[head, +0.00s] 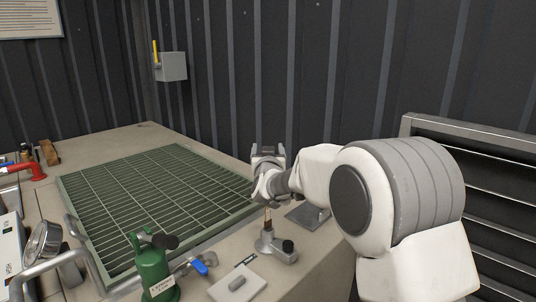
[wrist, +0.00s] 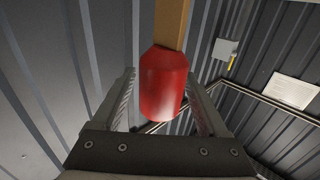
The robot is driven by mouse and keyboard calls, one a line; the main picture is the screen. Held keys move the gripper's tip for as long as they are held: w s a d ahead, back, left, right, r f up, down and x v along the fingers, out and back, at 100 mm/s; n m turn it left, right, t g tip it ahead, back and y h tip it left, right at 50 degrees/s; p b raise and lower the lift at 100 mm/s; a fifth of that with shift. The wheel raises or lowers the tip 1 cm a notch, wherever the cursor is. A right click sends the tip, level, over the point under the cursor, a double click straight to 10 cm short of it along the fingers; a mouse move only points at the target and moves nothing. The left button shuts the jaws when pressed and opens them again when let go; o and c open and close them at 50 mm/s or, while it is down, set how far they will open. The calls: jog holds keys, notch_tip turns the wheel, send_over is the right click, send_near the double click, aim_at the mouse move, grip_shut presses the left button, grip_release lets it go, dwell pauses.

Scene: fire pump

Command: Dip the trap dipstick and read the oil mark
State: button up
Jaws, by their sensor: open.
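The dipstick shows large in the wrist view as a red grip (wrist: 164,82) on a wooden-coloured shaft (wrist: 173,22). In the head view a short brownish piece of its shaft (head: 267,222) shows below my gripper, above a metal fitting (head: 265,243) on the bench. Its red grip is hidden there by my gripper. My gripper (head: 268,150) is above the fitting. In the wrist view its fingers (wrist: 162,100) are open, one on each side of the red grip, with gaps visible. I see no oil mark.
A green grating (head: 150,195) fills the bench middle. A green can (head: 153,270), a blue-handled valve (head: 200,265) and a grey plate (head: 238,285) are at the front. A gauge (head: 42,243) and a red pipe (head: 25,170) are left. A dark corrugated wall stands behind.

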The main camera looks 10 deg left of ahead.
jog(key=v, duration=1.7)
jog(key=shift+s, duration=0.15)
jog(key=s+d+r+g+p, duration=0.3)
jog(key=s+d, duration=0.1)
jog(key=d, duration=0.3)
jog(key=s+d+r+g+p, duration=0.2)
jog(key=s+d+g+p, duration=0.15)
jog(key=d, duration=0.35)
jog(key=s+d+m+g+h+p, duration=0.1)
jog(key=s+d+g+h, duration=0.1)
jog(key=s+d, duration=0.5)
jog(key=s+d+m+g+h+p, duration=0.1)
jog(key=s+d+g+h+p, duration=0.1)
jog(key=s+d, duration=0.5)
jog(key=s+f+g, duration=0.1)
jog(key=s, duration=0.4)
jog(key=shift+s+d+m+p, duration=0.15)
jog(key=shift+s+m+p, duration=0.15)
jog(key=shift+m, duration=0.1)
jog(key=shift+w+r, duration=0.1)
jog(key=shift+w, duration=0.05)
jog(key=shift+c, duration=0.4)
